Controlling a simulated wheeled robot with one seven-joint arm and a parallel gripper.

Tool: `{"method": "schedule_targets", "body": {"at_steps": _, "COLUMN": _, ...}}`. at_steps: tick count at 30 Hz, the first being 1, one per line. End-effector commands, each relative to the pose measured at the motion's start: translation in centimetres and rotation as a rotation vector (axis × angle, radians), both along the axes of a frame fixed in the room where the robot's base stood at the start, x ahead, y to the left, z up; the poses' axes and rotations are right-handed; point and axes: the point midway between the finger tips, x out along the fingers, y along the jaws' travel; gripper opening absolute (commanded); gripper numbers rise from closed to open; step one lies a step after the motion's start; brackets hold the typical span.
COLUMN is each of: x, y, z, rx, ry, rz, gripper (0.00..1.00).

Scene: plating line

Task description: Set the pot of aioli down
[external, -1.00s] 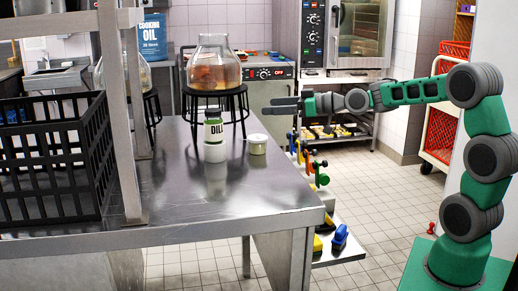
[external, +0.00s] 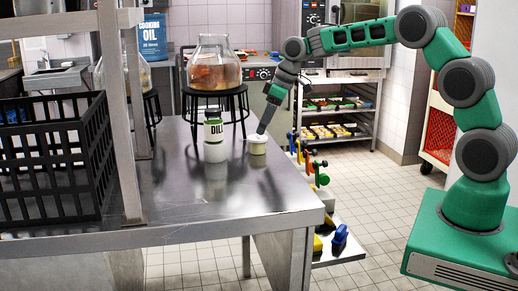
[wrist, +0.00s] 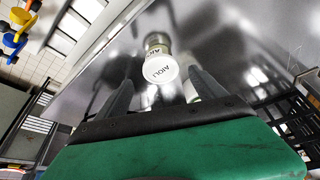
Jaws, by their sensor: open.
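The pot of aioli (external: 257,147) is a small pale tub with a white lid, upright on the steel table near its right edge. In the wrist view the fingers of my gripper (wrist: 160,78) are apart, one on each side of the pot. I cannot tell whether either finger touches it.
A jar labelled DILL (external: 214,136) stands close left of the pot. Behind is a glass vessel (external: 213,68) on a black stand (external: 242,103). A black crate (external: 100,150) sits at the left. The front of the steel table (external: 215,205) is clear.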

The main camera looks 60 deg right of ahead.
Motion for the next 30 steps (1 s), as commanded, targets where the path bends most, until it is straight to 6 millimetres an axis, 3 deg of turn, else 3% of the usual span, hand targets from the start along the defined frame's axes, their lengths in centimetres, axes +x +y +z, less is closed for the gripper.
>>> {"method": "schedule_targets", "body": {"at_steps": 12, "x": 2.4, "y": 0.9, "z": -5.9, "rx": 0.001, "ry": 0.003, "rz": 0.001, "gripper": 0.79}}
{"method": "schedule_targets", "body": {"at_steps": 19, "x": 2.5, "y": 1.0, "z": -6.3, "rx": 0.001, "ry": 0.000, "rz": 0.000, "gripper": 0.79}}
{"method": "schedule_targets", "body": {"at_steps": 30, "x": 2.5, "y": 1.0, "z": -6.3, "rx": 0.001, "ry": 0.001, "rz": 0.002, "gripper": 0.50}}
